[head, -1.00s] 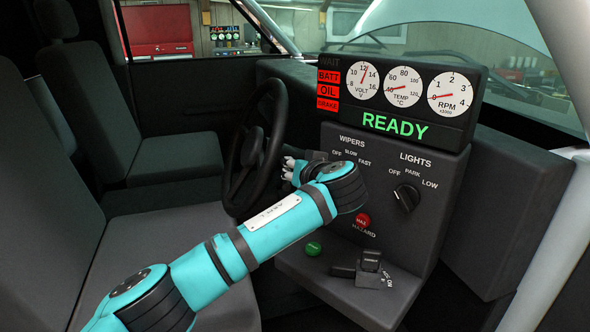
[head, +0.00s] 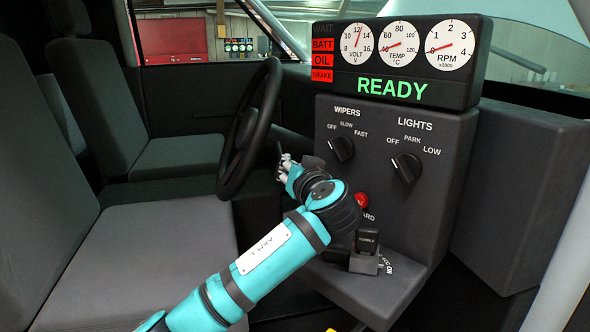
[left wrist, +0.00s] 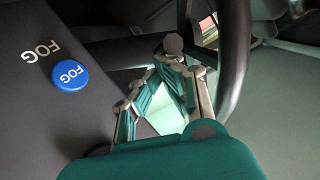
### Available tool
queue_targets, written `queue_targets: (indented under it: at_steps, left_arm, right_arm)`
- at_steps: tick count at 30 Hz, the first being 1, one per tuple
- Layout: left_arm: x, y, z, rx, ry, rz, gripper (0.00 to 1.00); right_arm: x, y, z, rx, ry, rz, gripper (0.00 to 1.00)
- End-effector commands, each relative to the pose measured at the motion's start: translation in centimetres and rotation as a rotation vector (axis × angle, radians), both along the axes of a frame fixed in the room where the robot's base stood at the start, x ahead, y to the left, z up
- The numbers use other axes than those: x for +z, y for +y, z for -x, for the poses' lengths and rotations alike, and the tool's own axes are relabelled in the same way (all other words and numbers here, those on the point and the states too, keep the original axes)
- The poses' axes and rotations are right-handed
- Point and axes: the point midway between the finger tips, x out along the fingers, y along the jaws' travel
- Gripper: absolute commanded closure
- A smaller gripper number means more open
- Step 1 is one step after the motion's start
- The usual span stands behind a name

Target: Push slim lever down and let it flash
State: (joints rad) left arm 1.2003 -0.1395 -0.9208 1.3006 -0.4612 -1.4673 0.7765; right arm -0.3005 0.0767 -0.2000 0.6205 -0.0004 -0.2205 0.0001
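My left gripper (head: 284,172) is between the steering wheel and the dash panel, in front of the wheel's right side. In the left wrist view its fingers (left wrist: 174,66) are drawn together, with nothing clearly held between them. A round grey knob end (left wrist: 173,43) shows just past the fingertips; it may be the end of the slim lever, seen end-on. In the head view a thin dark stalk (head: 280,151) shows by the fingertips. Whether the fingers touch it, I cannot tell. My right gripper is not in view.
The steering wheel (head: 249,130) stands close left of the gripper. The dash panel (head: 395,215) carries the wipers knob (head: 341,149), lights knob (head: 406,168), red hazard button (head: 361,200) and a black toggle (head: 367,241). A blue FOG button (left wrist: 70,75) shows in the wrist view. The display (head: 392,88) reads READY.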

Motion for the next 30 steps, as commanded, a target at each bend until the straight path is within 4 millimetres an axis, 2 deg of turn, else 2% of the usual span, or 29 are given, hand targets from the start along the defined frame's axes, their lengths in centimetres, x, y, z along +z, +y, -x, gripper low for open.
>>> queue_targets:
  at_steps: [1, 6, 10, 21, 24, 30]
  left_arm:
    - [-0.1, 0.9, -0.2, 0.023, 0.004, -0.003, 1.00]
    - [-0.1, 0.9, -0.1, 0.024, 0.002, -0.004, 1.00]
    - [-0.1, 0.3, 1.0, 0.018, 0.004, -0.002, 1.00]
    - [0.6, -2.6, 8.3, 0.002, 0.003, -0.002, 1.00]
    - [0.7, -3.1, 9.8, 0.000, 0.003, -0.002, 1.00]
    - [0.9, -3.6, 11.3, 0.000, 0.002, -0.005, 1.00]
  right_arm:
    - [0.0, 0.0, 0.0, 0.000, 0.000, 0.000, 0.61]
    - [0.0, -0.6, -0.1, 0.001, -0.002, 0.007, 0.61]
    - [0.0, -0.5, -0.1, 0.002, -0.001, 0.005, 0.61]
    - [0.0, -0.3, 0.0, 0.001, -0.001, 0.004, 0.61]
    - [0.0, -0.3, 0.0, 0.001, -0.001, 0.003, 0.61]
    - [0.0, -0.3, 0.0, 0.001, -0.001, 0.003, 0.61]
